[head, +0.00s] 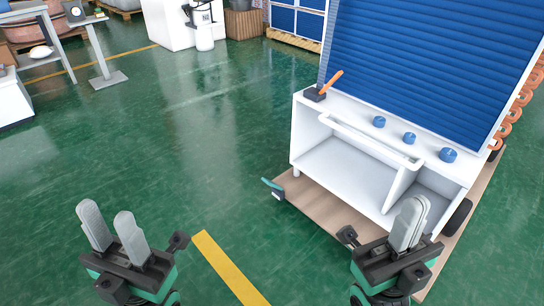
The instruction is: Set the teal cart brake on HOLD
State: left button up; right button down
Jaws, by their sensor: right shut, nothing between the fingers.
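A small teal lever (271,184) with a dark and white base sticks out from the left corner of the low wooden cart deck (312,205); it looks like the cart brake. Any HOLD marking is too small to read. My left gripper (108,218) is open and empty over the green floor, to the lower left of the teal lever. My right gripper (410,220) is shut and empty, in front of the cart's near side and to the lower right of the lever. Neither gripper touches the lever.
The cart carries a white cabinet (307,138) with a blue slatted panel (415,65), blue knobs (409,138) and an orange lever (331,83) on top. A black wheel (458,217) shows at right. Open green floor lies left of the cart, with a yellow line (228,268).

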aim_at(272, 184)
jog(key=i+l, duration=0.15)
jog(key=i, duration=0.3)
jog(key=i+l+u, duration=0.1)
jog(key=i, duration=0.35)
jog(key=i+l, duration=0.25)
jog(key=i, duration=0.2)
